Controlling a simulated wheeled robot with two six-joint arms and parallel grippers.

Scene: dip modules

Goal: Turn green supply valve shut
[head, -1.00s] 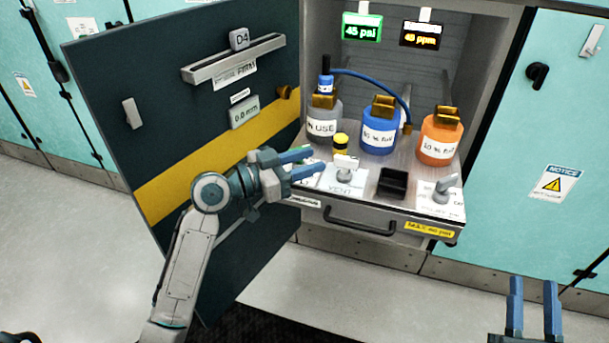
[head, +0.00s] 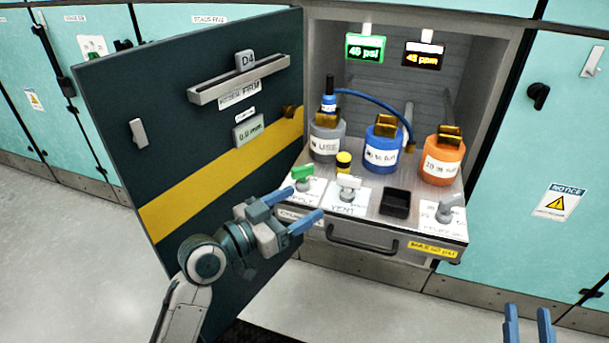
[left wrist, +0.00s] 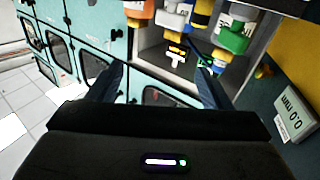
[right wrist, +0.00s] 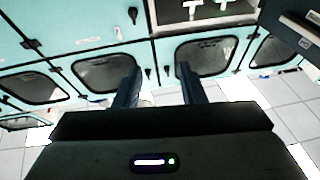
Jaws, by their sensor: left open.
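The green supply valve (head: 301,174) stands on a grey post at the left of the drawer top in the head view. Its green lever lies roughly crosswise.
The white vent valve (head: 348,184) stands just right of the green one, with a yellow-topped part (head: 343,162) behind. Grey (head: 325,142), blue (head: 381,150) and orange (head: 442,162) bottles stand behind. A grey valve (head: 450,207) is at right. The open cabinet door (head: 215,190) stands left.

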